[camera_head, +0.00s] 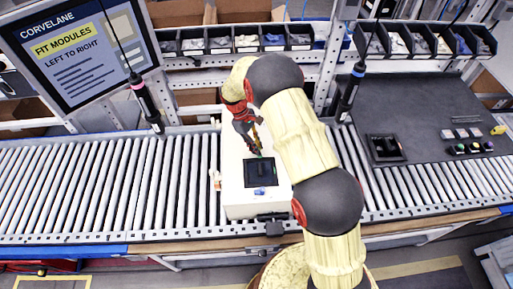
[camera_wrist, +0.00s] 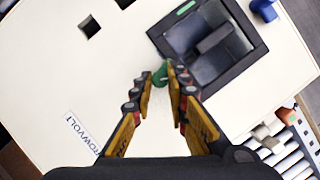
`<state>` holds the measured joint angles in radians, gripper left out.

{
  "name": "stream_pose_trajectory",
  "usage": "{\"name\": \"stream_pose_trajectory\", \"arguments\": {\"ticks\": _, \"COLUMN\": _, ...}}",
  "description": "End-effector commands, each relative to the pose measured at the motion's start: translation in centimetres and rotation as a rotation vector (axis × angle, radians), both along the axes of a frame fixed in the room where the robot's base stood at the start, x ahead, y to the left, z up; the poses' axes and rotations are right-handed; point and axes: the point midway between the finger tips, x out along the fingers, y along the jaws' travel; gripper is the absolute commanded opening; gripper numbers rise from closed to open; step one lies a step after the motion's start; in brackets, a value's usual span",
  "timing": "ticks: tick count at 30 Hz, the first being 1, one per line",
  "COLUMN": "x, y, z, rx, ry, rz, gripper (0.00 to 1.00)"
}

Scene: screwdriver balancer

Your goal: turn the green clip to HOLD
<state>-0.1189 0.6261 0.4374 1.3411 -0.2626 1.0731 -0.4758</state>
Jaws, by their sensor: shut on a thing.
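The green clip (camera_wrist: 160,75) stands on the white box (camera_wrist: 75,80), just outside the corner of a black square module (camera_wrist: 180,38). The same box shows in the head view (camera_head: 240,210) on the roller conveyor, with the module (camera_head: 249,173) on its top. My gripper (camera_wrist: 162,82) is shut on the green clip, one yellow-and-black finger on each side. In the head view my gripper (camera_head: 256,145) reaches down to the box top behind the module. The clip is mostly hidden there. I cannot read any HOLD mark.
A blue part (camera_wrist: 263,10) sits beside the module. Two tools hang by cables, one left (camera_head: 147,104) and one right (camera_head: 350,92) of my arm. A screen (camera_head: 78,50) stands at the left. A dark mat (camera_head: 425,110) with small parts lies at the right.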

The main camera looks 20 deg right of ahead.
Motion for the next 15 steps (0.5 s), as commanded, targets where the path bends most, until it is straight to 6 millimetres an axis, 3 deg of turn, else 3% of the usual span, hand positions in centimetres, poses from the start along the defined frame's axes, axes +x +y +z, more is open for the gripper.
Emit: {"name": "stream_pose_trajectory", "arguments": {"ticks": 15, "x": 0.25, "y": -0.15, "z": 0.10, "rx": 0.000, "ry": -0.003, "rz": -0.271, "gripper": 0.00}}
